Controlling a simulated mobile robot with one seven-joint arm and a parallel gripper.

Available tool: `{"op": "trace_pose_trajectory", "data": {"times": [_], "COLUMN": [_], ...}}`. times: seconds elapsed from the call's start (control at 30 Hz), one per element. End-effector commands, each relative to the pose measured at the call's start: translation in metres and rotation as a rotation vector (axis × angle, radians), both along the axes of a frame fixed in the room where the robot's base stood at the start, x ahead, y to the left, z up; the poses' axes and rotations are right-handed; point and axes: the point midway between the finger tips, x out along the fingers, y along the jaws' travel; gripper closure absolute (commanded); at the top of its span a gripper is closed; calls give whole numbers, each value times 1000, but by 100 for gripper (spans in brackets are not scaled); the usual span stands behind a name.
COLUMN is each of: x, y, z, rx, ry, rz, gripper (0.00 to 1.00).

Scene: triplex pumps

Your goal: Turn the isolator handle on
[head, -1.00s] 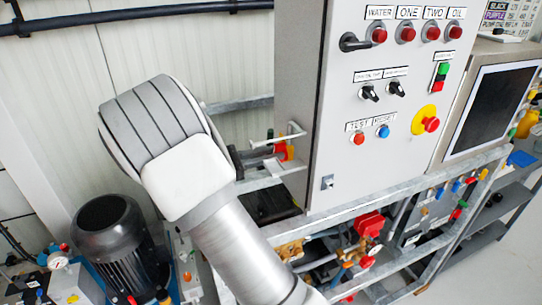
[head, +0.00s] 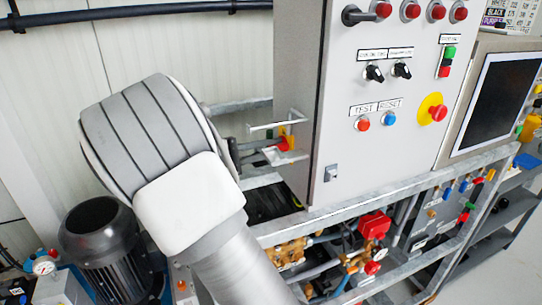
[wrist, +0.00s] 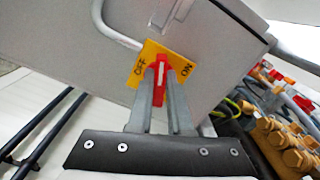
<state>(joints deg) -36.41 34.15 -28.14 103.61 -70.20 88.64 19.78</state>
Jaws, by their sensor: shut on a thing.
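The isolator handle is a red lever (wrist: 159,88) on a yellow plate (wrist: 182,68) on the side of the grey cabinet. In the wrist view OFF is printed on the plate's left and ON on its right. The handle stands between the two words, roughly upright in that picture. My gripper (wrist: 161,80) is shut on the handle, one finger on each side. In the head view the red handle (head: 284,145) shows small at the cabinet's left side, with my gripper (head: 268,146) reaching it from the left. My wrist hides part of the fingers there.
The cabinet front (head: 340,115) carries switches, lamps and a red emergency button (head: 438,113) on yellow. A pale bent rod (head: 277,126) lies close to the handle. A metal frame rail (head: 400,185) runs below. A black motor (head: 100,240) stands at lower left.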

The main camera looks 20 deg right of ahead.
Motion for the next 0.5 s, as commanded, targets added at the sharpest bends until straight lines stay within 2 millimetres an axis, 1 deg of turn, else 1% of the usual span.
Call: {"op": "trace_pose_trajectory", "data": {"times": [0.03, 0.2, 0.5], "x": [0, 0, -1], "y": [1, 1, 1], "z": [-5, -6, -5], "rx": [1, 1, 1], "ry": [-43, -182, -346], "rz": [1, 1, 0], "gripper": [100, 100, 100]}}
